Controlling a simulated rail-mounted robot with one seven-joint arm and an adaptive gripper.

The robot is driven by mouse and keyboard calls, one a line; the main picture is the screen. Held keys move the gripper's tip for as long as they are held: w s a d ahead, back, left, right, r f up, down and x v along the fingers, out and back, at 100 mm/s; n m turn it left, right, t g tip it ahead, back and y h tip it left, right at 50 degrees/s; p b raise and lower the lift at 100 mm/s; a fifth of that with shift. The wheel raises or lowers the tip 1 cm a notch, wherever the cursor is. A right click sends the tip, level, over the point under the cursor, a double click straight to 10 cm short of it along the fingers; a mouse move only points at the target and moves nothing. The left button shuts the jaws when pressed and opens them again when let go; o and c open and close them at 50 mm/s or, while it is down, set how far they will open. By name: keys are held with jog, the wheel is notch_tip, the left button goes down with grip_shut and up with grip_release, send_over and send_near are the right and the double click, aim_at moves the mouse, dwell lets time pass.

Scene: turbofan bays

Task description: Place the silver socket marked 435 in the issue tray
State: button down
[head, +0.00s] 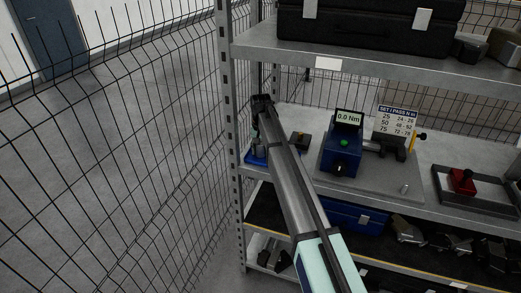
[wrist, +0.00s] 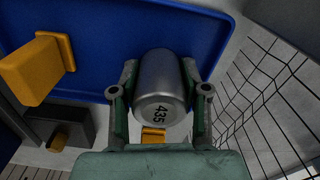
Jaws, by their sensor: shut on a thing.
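The silver socket (wrist: 158,92), a cylinder marked 435, sits between the two green fingers of my gripper (wrist: 160,76) in the wrist view. The fingers are shut on its sides, and the mark faces the camera. A blue tray (wrist: 120,25) lies beyond the socket; I cannot tell whether the socket touches it. In the head view the blue tray (head: 256,158) shows at the left end of the middle shelf, partly hidden by my arm. The socket is hidden there. No label on the tray is readable.
A yellow block (wrist: 30,75) stands left of the socket. On the shelf, a blue torque tester (head: 341,150) reading 0.0 Nm stands to the right, with a red-topped part (head: 462,181) further right. A shelf post (head: 229,130) and wire mesh (head: 130,150) close the left side.

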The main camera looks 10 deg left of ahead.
jog(key=c, duration=0.6)
grip_release()
jog(key=shift+o, duration=0.2)
notch_tip(320, 180, up, 12)
jog(key=b, duration=0.3)
jog(key=shift+r, duration=0.1)
